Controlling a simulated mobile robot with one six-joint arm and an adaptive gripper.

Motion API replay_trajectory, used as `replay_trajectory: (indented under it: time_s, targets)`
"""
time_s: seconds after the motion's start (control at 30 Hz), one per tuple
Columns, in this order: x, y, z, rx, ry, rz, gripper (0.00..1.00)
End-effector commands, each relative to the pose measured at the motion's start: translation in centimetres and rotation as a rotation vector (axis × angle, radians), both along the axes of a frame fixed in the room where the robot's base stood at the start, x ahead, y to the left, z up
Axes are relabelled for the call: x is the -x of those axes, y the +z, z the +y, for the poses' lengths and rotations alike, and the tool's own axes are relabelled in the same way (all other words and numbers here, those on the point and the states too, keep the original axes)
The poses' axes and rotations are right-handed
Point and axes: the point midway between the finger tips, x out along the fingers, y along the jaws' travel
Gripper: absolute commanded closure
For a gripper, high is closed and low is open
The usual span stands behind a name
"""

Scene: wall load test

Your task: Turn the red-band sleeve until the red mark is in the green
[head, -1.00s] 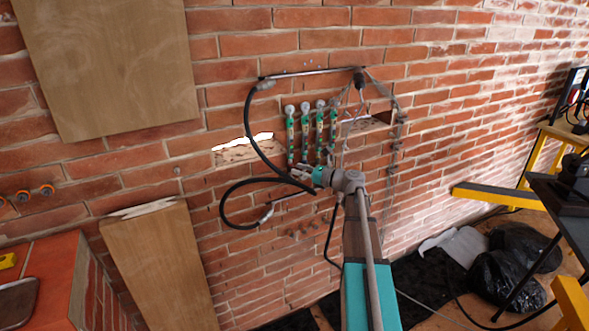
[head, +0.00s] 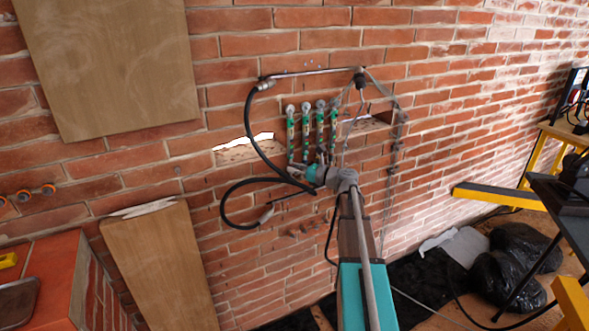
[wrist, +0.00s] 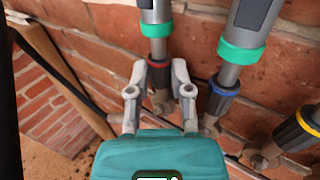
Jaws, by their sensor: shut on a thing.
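The red-band sleeve (wrist: 160,79) is a dark fitting with a thin red ring, below a grey tube with a green collar (wrist: 155,29). In the wrist view it stands between the two grey fingers of my gripper (wrist: 159,92), which is shut on it. In the head view my gripper (head: 303,172) is at the lower ends of the row of hanging tubes (head: 305,132), and the sleeve cannot be made out there. No red mark or green zone is readable in either view.
A blue-band sleeve (wrist: 222,92) is close on the right, and a yellow-band sleeve (wrist: 309,120) is further right. A black hose (head: 252,125) loops left of the tubes. Chains (head: 398,130) hang at their right. The brick wall is close behind.

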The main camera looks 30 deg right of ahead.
Motion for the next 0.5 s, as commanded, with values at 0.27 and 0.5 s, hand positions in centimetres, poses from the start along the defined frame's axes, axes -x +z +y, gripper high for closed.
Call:
replay_trajectory:
  time_s: [0.27, 0.5]
  targets:
    - [0.22, 0.0, 0.21, 0.0, -0.056, 0.0, 1.0]
    - [0.35, 0.0, 0.39, 0.0, -0.18, 0.0, 1.0]
